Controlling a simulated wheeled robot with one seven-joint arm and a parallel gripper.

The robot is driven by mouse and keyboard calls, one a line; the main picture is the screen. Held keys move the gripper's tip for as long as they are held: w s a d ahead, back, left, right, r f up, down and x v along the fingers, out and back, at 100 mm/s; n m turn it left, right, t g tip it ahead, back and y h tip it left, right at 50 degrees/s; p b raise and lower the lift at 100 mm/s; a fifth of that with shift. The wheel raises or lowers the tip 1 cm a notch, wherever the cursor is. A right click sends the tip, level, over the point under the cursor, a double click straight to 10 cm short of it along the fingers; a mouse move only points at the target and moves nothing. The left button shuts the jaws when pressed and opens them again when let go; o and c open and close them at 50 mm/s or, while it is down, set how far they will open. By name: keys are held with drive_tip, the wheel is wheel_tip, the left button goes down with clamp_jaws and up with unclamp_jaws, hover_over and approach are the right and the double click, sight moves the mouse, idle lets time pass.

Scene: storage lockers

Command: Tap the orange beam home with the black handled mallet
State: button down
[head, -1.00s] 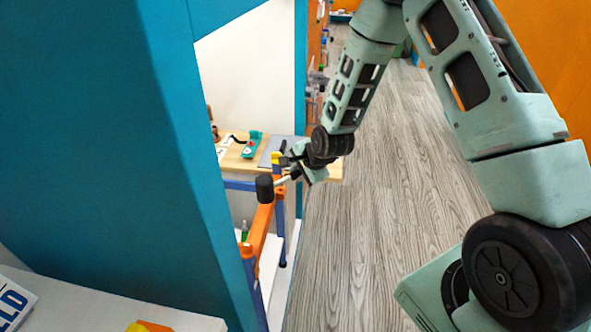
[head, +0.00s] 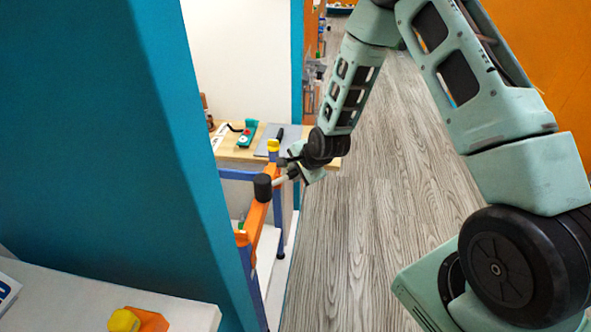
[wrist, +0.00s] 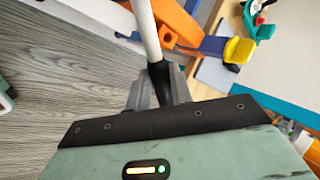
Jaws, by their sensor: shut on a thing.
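The orange beam (head: 255,222) runs along the side of a blue-legged frame in the head view; its end also shows in the wrist view (wrist: 172,24). My gripper (head: 295,168) is shut on the mallet, whose black head (head: 263,187) is at the beam's upper part, overlapping it in the picture. I cannot tell whether head and beam touch. In the wrist view my gripper (wrist: 158,88) grips the black handle (wrist: 159,76), and the pale shaft (wrist: 146,30) runs up out of the frame. The mallet's head is not in the wrist view.
A blue post with a yellow cap (head: 273,146) stands beside my gripper. A wooden shelf (head: 235,154) behind holds a green tool (head: 247,133) and a grey mat. A teal panel (head: 110,140) stands at left, above a white surface (head: 60,305). The floor at right is clear.

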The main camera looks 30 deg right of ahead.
drive_tip(key=shift+r+p, duration=1.6)
drive_tip(key=shift+r, duration=0.7)
drive_tip(key=shift+r+p, duration=1.6)
drive_tip(key=shift+r, duration=0.45)
drive_tip(key=c, duration=1.8)
unclamp_jaws()
clamp_jaws()
